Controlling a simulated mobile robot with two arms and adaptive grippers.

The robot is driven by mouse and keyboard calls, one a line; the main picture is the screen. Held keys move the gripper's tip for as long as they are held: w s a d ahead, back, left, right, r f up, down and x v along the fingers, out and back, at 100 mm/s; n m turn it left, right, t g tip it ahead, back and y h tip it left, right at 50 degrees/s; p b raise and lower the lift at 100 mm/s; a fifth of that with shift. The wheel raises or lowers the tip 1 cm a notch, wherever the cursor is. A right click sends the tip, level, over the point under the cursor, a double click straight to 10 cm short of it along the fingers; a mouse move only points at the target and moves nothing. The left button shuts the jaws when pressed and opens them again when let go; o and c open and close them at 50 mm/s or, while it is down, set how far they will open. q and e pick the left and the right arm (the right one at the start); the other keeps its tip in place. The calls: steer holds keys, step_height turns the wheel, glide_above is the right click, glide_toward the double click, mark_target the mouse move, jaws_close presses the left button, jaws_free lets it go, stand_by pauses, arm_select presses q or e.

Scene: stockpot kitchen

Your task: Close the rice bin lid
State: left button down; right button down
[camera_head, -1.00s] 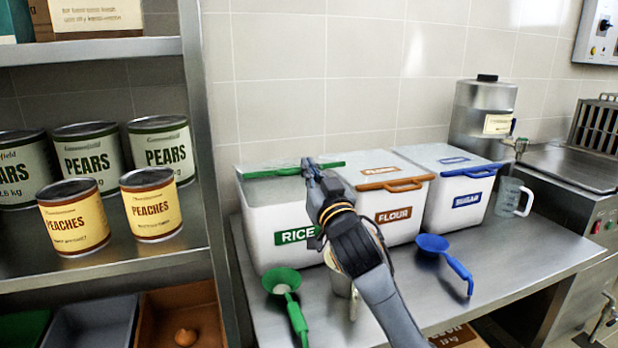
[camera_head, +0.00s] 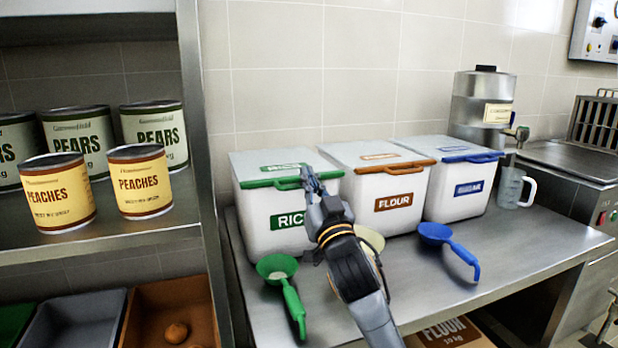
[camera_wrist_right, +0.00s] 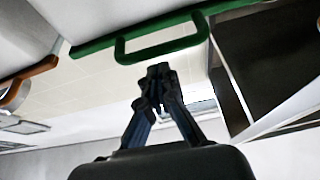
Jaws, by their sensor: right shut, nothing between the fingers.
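The rice bin (camera_head: 262,215) is white with a green label and stands at the left of the row of bins. Its lid (camera_head: 248,161) lies flat on top, with the green front edge and handle (camera_head: 285,183) facing me. My right gripper (camera_head: 310,178) is shut and empty at the right end of the lid's front edge. In the right wrist view the closed fingertips (camera_wrist_right: 158,72) are close to the green handle loop (camera_wrist_right: 160,48); I cannot tell whether they touch it. My left gripper is not in view.
The flour bin (camera_head: 380,210) and sugar bin (camera_head: 460,200) stand to the right, lids down. A green scoop (camera_head: 285,285) and a blue scoop (camera_head: 448,245) lie on the steel counter (camera_head: 500,270). A shelf with cans (camera_head: 140,180) stands at left.

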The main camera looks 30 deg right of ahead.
arm_select(q)
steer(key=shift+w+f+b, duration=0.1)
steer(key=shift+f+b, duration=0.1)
steer(key=shift+b, duration=0.3)
arm_select(e)
steer(key=shift+s+f, duration=0.1)
steer(key=shift+f, duration=1.05)
